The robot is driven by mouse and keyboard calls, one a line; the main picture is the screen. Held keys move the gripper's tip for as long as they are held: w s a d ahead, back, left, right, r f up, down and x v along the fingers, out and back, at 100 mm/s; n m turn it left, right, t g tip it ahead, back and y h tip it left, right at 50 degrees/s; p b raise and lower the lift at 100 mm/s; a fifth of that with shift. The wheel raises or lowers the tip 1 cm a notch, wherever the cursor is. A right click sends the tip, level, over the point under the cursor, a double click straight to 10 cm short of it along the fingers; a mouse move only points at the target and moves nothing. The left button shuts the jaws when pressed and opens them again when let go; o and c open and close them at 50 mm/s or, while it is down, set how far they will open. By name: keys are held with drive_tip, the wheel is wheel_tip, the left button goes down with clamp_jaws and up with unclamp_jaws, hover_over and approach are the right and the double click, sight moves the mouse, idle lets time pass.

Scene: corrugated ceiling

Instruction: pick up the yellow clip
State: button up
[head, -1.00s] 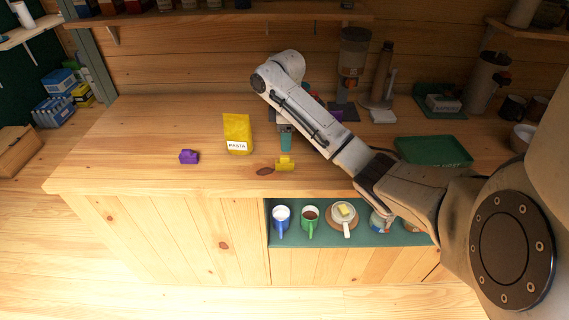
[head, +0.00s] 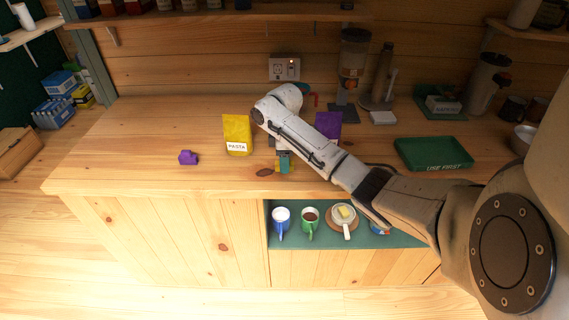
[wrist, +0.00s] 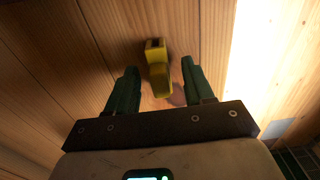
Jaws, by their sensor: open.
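The yellow clip (wrist: 157,66) lies on the wooden counter. In the wrist view it sits ahead of and between the two green fingers of my gripper (wrist: 160,80), with a gap on each side. The fingers are open and I see no contact with the clip. In the head view my gripper (head: 283,168) points down over the counter's front part, and the clip (head: 278,163) is mostly hidden behind it. I cannot tell the exact height of the fingertips above the counter.
A green tray (head: 433,153) is at the right. Mugs (head: 281,221) stand on the shelf below the counter's front edge.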

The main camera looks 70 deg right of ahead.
clamp_jaws()
idle(0.3)
drive_tip(key=shift+r, duration=0.1)
